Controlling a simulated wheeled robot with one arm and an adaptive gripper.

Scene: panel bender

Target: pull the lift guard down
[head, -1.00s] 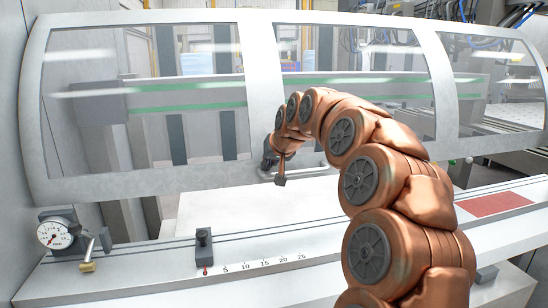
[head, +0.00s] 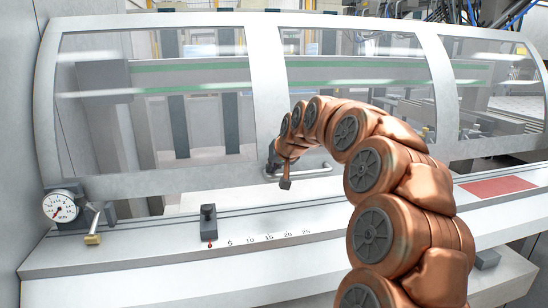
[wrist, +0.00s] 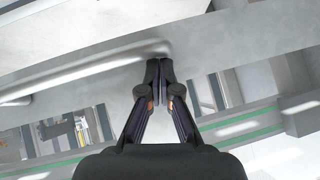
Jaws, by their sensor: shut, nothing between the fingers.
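The lift guard (head: 265,100) is a wide pale grey frame with three clear windows, standing across the machine above the bed in the head view. A light bar handle (head: 312,172) sits on its lower rail; in the wrist view the handle (wrist: 90,72) runs in from the left and ends by my fingertips. My gripper (head: 274,165) is at the left end of the handle. In the wrist view my gripper (wrist: 160,64) is shut with its fingers together and nothing between them. The fingertips overlap the handle's end; I cannot tell whether they touch it.
The white bed (head: 140,250) runs along the front with a number scale (head: 265,238). A dark stop block (head: 208,222), a dial gauge (head: 60,207) and a red pad (head: 497,187) sit on it. A narrow gap shows between guard and bed.

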